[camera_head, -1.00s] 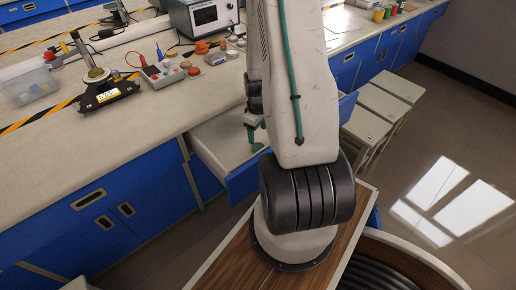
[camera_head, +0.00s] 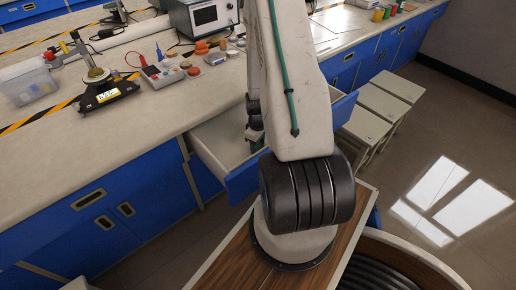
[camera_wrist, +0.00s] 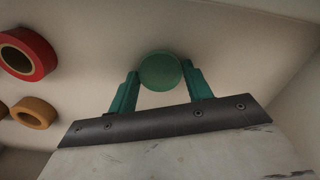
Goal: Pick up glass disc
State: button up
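The glass disc, a round green piece (camera_wrist: 160,72), lies on the pale drawer floor in the wrist view. My gripper (camera_wrist: 160,74) has its two green fingers apart, one on each side of the disc. The fingertips are close to the disc's edges; I cannot tell whether they touch it. In the head view my gripper (camera_head: 256,138) is low inside the open drawer, partly behind my arm, and the disc cannot be made out there.
The open drawer (camera_head: 207,150) has walls close around my gripper. A red ring (camera_wrist: 27,53) and an orange ring (camera_wrist: 34,112) lie to the left of the disc. The bench top (camera_head: 120,140) above holds instruments. Stools (camera_head: 365,128) stand to the right.

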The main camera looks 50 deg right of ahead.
jog(key=c, duration=0.5)
jog(key=shift+r, duration=0.1)
